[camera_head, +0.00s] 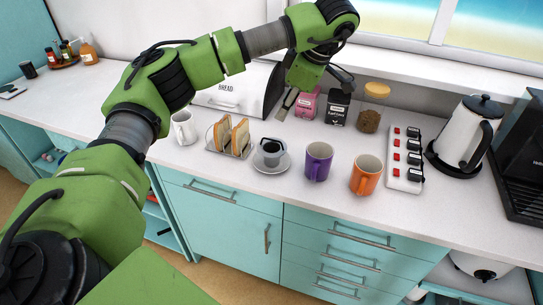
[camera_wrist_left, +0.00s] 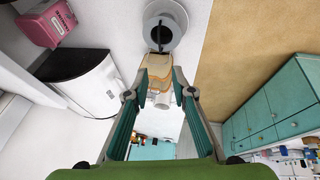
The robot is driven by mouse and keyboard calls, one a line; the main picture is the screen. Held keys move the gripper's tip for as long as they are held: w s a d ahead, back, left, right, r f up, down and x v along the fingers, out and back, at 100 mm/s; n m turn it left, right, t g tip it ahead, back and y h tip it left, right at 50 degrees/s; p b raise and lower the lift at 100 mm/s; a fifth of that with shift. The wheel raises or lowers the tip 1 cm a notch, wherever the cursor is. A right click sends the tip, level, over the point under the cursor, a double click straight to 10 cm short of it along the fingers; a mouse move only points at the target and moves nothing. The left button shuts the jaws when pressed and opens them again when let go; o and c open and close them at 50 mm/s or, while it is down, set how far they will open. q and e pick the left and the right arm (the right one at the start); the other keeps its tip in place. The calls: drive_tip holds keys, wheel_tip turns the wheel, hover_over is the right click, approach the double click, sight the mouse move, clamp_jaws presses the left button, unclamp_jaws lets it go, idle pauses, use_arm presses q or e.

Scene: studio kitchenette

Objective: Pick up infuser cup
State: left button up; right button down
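A small grey cup with a dark inside, seemingly the infuser cup (camera_head: 271,147), stands upright on a round saucer (camera_head: 284,162) on the counter. It also shows at the top of the left wrist view (camera_wrist_left: 161,33), beyond the fingertips. My left gripper (camera_head: 314,98) is open and empty. It hangs above the counter, behind and to the right of the cup in the head view, apart from it. In the left wrist view its fingers (camera_wrist_left: 160,95) are spread wide with nothing between them. My right gripper does not show.
Toast in a rack (camera_head: 211,145) stands close left of the cup; a purple mug (camera_head: 318,162) and an orange mug (camera_head: 366,175) are to the right. The bread bin (camera_head: 238,92), pink packet (camera_head: 306,104), black packet (camera_head: 338,108) and jar (camera_head: 369,120) are behind. A kettle (camera_head: 464,135) is far right.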

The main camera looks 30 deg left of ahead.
use_arm(q)
drive_tip(key=p, duration=0.2)
hover_over(270, 148)
drive_tip(key=d, duration=0.2)
drive_tip(key=f, duration=0.7)
drive_tip(key=shift+s+f, duration=0.15)
drive_tip(key=shift+s, duration=0.05)
drive_tip(key=shift+a+f, duration=0.2)
drive_tip(key=shift+f, duration=0.25)
drive_tip(key=p+x, duration=0.2)
drive_tip(key=x, duration=0.1)
drive_tip(key=shift+a+f, duration=0.1)
drive_tip(key=shift+f, duration=0.25)
drive_tip(key=shift+w+a+f, duration=0.1)
drive_tip(key=shift+a+f, duration=0.1)
drive_tip(key=shift+f, duration=0.2)
clamp_jaws()
